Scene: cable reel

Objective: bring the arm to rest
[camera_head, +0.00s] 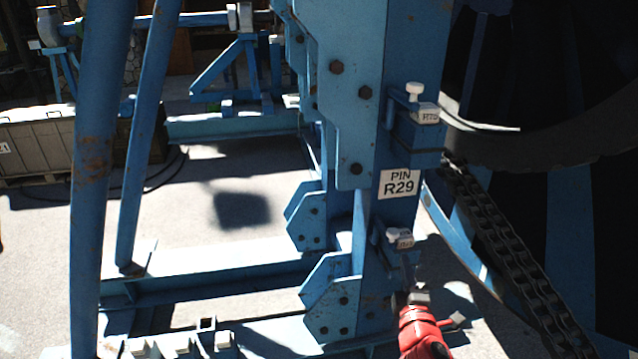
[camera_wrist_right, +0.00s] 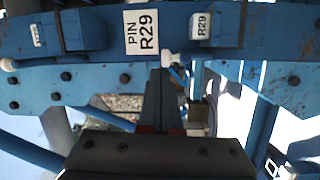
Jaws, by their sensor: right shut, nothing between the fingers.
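My right gripper (camera_head: 417,297) is at the lower right of the head view, red behind its grey fingers, just below the lower part of a blue post. In the right wrist view its dark fingers (camera_wrist_right: 162,98) are together with nothing between them. The post (camera_head: 352,110) carries a white plate reading PIN R29 (camera_head: 398,184); the plate also shows sideways in the wrist view (camera_wrist_right: 141,32). A white-knobbed upper pin (camera_head: 413,91) sits above the plate, and a small tagged lower fitting (camera_head: 400,238) sits below it, above my gripper. My left gripper is not in view.
A dark reel (camera_head: 540,80) and a heavy chain (camera_head: 510,255) stand close at the right. Blue legs (camera_head: 92,160) and low beams (camera_head: 210,283) lie at the left. A grey crate (camera_head: 40,140) stands farther back. Pale floor (camera_head: 240,175) is open between the frames.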

